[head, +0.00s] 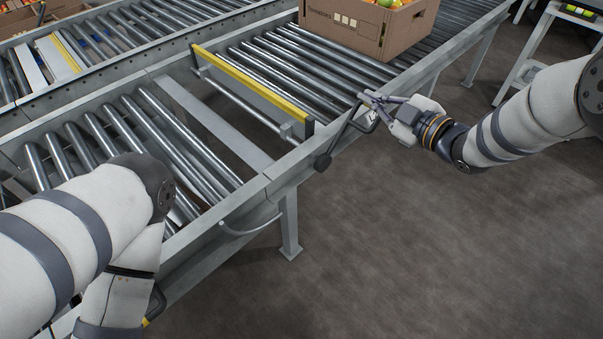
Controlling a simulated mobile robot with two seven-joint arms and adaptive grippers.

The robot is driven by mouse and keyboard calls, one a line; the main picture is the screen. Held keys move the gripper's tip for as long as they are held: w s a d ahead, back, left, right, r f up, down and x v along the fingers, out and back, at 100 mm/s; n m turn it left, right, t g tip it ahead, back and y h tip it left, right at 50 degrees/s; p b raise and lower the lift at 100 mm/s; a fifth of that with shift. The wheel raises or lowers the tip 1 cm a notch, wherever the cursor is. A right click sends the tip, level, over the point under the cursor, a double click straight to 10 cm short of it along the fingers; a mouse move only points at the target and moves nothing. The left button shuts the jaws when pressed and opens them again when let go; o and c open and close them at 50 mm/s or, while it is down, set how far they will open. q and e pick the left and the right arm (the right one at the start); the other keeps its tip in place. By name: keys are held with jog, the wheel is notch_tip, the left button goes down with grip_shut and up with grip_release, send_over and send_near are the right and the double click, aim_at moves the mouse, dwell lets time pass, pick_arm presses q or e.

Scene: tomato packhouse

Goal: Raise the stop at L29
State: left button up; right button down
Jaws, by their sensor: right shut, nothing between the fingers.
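A stop bar (255,88) with a yellow top edge spans the near conveyor in a gap between the rollers. It appears to stand upright, its top above the rollers. Its label is not legible. A dark crank lever (345,133) with a round black end (322,162) sits on the near side rail beside the bar and slants up to the right. My right gripper (368,98) is shut and empty at the lever's upper end; I cannot tell whether it touches. My left arm crosses the rollers at the lower left; its gripper is out of view.
A cardboard box of produce (362,28) sits on the rollers beyond the bar. A second conveyor line (120,55) runs behind, with another yellow-edged plate (68,52). A grey leg (289,225) stands below the near rail. The floor (430,240) at right is clear.

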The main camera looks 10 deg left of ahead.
pick_arm(q)
jog(key=shift+s+d+f+b, duration=0.1)
jog(key=shift+s+f+b, duration=0.05)
jog(key=shift+f+b, duration=0.55)
pick_arm(e)
jog(key=shift+w+d+f, duration=0.65)
jog(key=shift+w+f, duration=0.1)
jog(key=shift+w, duration=0.05)
jog(key=shift+d, duration=0.15)
notch_tip(320, 180, up, 5)
jog(key=s+a+p, duration=0.1)
jog(key=s+p, duration=0.1)
jog(key=p, duration=0.1)
pick_arm(q)
notch_tip(320, 180, up, 4)
jog(key=shift+d+f+p, duration=0.1)
jog(key=shift+f+p, duration=0.05)
jog(key=shift+p, duration=0.6)
pick_arm(e)
jog(key=f+v, duration=0.1)
jog(key=v, duration=0.8)
jog(key=shift+s, duration=0.1)
